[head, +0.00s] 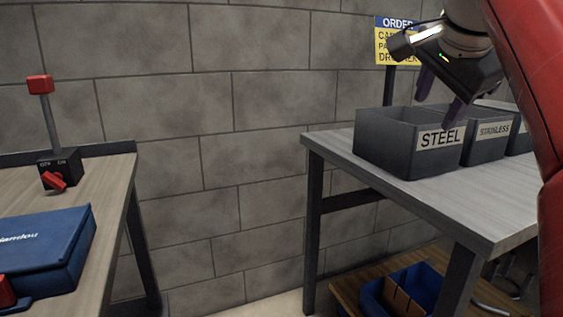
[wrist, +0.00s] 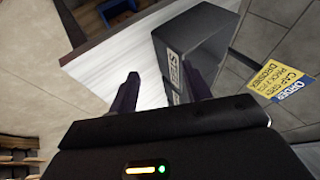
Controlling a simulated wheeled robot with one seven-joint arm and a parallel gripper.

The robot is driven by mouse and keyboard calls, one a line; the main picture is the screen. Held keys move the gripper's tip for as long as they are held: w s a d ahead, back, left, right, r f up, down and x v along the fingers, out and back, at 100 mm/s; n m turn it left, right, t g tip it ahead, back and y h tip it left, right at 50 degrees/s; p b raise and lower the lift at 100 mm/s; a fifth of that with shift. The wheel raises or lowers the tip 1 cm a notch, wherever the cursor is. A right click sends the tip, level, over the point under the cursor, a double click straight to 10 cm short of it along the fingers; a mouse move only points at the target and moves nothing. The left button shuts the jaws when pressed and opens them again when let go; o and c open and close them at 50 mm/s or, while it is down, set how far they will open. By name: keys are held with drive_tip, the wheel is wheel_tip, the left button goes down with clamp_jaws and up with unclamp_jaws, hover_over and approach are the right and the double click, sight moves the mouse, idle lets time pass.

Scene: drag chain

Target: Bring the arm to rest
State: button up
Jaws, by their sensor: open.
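My gripper (head: 440,100) is open, with its two dark purple fingers apart and nothing seen between them. In the head view it hangs at the upper right, over or in front of the grey bin labelled STEEL (head: 385,143); the exact depth is hard to tell. In the wrist view the fingers (wrist: 165,92) point toward the pale table top (wrist: 120,66) and the STEEL bin (wrist: 205,35), which lies just beyond the right finger. My red arm fills the right edge of the head view.
A bin labelled STAINLESS (head: 490,135) stands beside the STEEL bin on the right table (head: 420,195). An order sign (head: 384,48) stands behind. A blue bin (head: 375,298) sits on the lower shelf. The left bench (head: 110,185) holds a blue case (head: 45,250) and a red-knobbed switch box (head: 58,172). Floor between is clear.

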drive_tip(key=s+a+f+n+p, duration=0.1)
drive_tip(key=s+f+n, duration=0.3)
drive_tip(key=f, duration=0.6)
drive_tip(key=s+a+f+n+g+y+p, duration=0.1)
drive_tip(key=s+a+f+n, duration=0.3)
drive_tip(key=f, duration=0.6)
drive_tip(key=s+a+f+n+g+p, duration=0.1)
drive_tip(key=s+a+f+n+p, duration=0.1)
drive_tip(key=s+f+n, duration=0.4)
wheel_tip(320, 180, down, 5)
drive_tip(key=shift+s+a+f+y+p, duration=0.1)
drive_tip(key=shift+s+a+y+p, duration=0.3)
drive_tip(key=shift+s+p, duration=0.3)
drive_tip(key=shift+d, duration=0.1)
